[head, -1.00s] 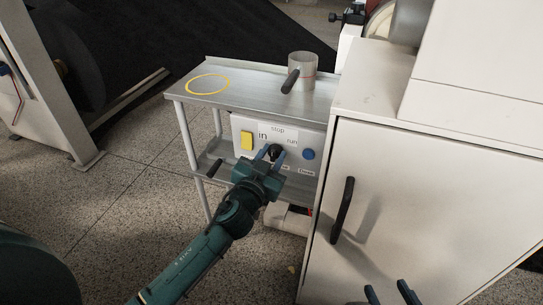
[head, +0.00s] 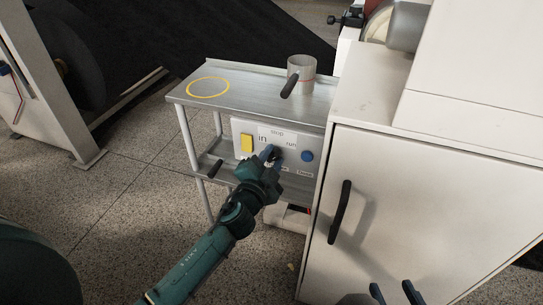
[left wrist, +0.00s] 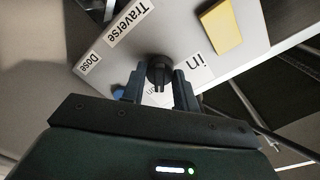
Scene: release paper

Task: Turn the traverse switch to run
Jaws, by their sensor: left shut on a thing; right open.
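The traverse switch is a black round knob (left wrist: 160,70) on a white control panel (head: 240,129). The panel carries "in", "stop" and "run" labels around the knob; the "Traverse" label (left wrist: 128,22) shows in the left wrist view. My left gripper (head: 271,155) is shut on the knob, with one blue finger on each side of it in the left wrist view. The fingers partly hide the knob in the head view, and I cannot tell which label it points at. My right gripper (head: 394,293) is open and empty at the bottom edge, before the cabinet.
A yellow block (head: 246,143) and a blue button (head: 307,156) flank the knob. The panel sits under a metal cart top (head: 240,92) with a handled cup (head: 302,68) and a yellow ring. A white cabinet (head: 420,190) stands close on the right.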

